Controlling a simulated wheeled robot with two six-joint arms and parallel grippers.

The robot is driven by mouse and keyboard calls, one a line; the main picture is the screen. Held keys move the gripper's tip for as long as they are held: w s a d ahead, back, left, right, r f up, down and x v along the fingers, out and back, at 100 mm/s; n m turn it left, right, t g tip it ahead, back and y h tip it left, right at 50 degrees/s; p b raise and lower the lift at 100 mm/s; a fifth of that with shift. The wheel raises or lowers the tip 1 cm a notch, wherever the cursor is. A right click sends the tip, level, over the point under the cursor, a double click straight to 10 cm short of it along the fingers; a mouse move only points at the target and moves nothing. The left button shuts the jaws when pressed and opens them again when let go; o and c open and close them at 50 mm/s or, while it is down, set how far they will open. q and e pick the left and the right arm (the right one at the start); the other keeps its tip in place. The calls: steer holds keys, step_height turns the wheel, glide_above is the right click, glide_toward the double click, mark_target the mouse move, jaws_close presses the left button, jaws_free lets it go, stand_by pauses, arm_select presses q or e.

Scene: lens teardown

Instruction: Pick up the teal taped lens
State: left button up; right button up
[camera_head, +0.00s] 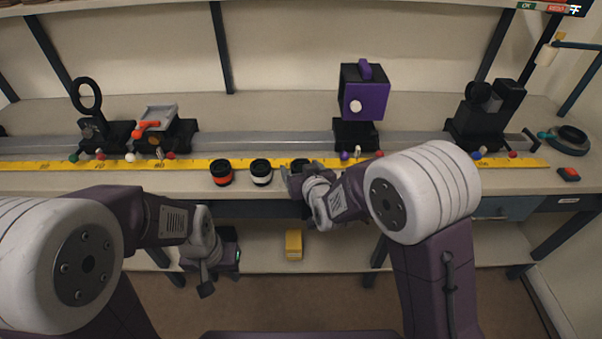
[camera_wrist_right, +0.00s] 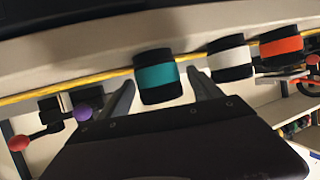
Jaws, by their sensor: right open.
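The teal taped lens (camera_wrist_right: 157,77) is a short black cylinder with a teal band, on the bench near its front edge. In the right wrist view it stands between the two spread fingers of my right gripper (camera_wrist_right: 162,94), with a visible gap on the right side. In the head view only the lens's dark top (camera_head: 299,163) shows; my right gripper (camera_head: 299,176) hides its band. My right gripper is open and empty. My left gripper (camera_head: 217,274) hangs below the bench's front edge, away from the lens; its jaws are not clear.
A white-banded lens (camera_head: 261,171) and an orange-banded lens (camera_head: 220,172) stand left of the teal one. A yellow ruler (camera_head: 120,164) and a metal rail (camera_head: 270,143) run behind. A purple box (camera_head: 372,98) stands on the rail. A yellow block (camera_head: 294,245) is on the lower shelf.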

mark_target(301, 164)
steer(key=c, duration=1.6)
step_height(301, 164, up, 5)
steer(key=shift+f+p, duration=0.1)
steer(key=shift+p, duration=0.9)
steer(key=d+r+p, duration=0.1)
steer(key=d+r, duration=0.1)
steer(key=d, duration=0.2)
steer(key=d+r, duration=0.2)
steer(key=d, duration=0.1)
steer(key=d+r+p, duration=0.1)
steer(key=d+r, duration=0.1)
steer(key=d, duration=0.2)
steer(key=shift+w+d+r+p, duration=0.2)
steer(key=shift+w+d+p, duration=0.05)
steer(key=shift+d+p, duration=0.1)
